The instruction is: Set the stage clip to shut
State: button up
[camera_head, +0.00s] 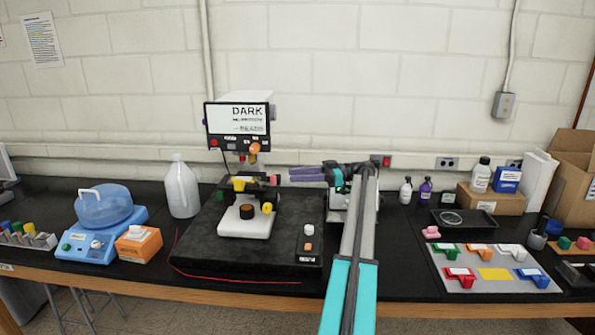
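The microscope (245,222) stands on a black slab near the middle of the bench, with a white base and a screen on top. Its dark stage carries a yellow part (239,184) at the front and a small red-pink part (275,180) at the right edge. I cannot tell which small part is the stage clip, or whether it is open or shut. My gripper (296,174), with purple fingers, is just right of the stage at about its height, pointing left. It appears apart from the red-pink part. The finger gap is too small to tell, and I see nothing held.
The screen (237,119) reads "DARK". A small button box (308,244) sits on the slab's right front. A white bottle (181,188) and blue bath (104,217) stand left. A grey board of coloured clips (494,275) lies right. The slab's left front is clear.

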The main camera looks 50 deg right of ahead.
jog(key=shift+s+d+r+p, duration=0.2)
jog(key=shift+s+p, duration=0.05)
jog(key=shift+p, duration=0.95)
jog(key=shift+s+f+p, duration=0.2)
jog(key=shift+p, duration=0.6)
